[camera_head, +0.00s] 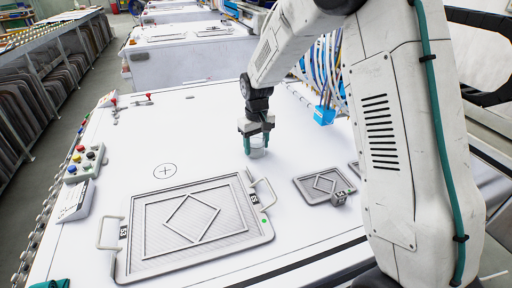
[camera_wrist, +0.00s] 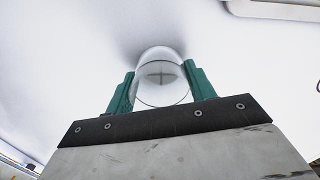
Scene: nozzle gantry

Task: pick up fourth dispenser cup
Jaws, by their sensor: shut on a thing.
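A clear, see-through cup (camera_head: 258,152) stands upright on or just above the white table top (camera_head: 205,125). My gripper (camera_head: 257,140) points down and is shut on the cup, one finger on each side. The wrist view also shows my gripper (camera_wrist: 161,92) with both fingers against the cup wall. I cannot tell whether the cup's base touches the table.
A large framed tray (camera_head: 150,255) with handles lies at the front, and a smaller tray (camera_head: 308,190) lies to the right. A control box with coloured buttons (camera_head: 85,160) is at the left. A blue nozzle block (camera_head: 324,115) with hoses hangs right of my gripper. A printed cross circle (camera_head: 165,171) marks clear table.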

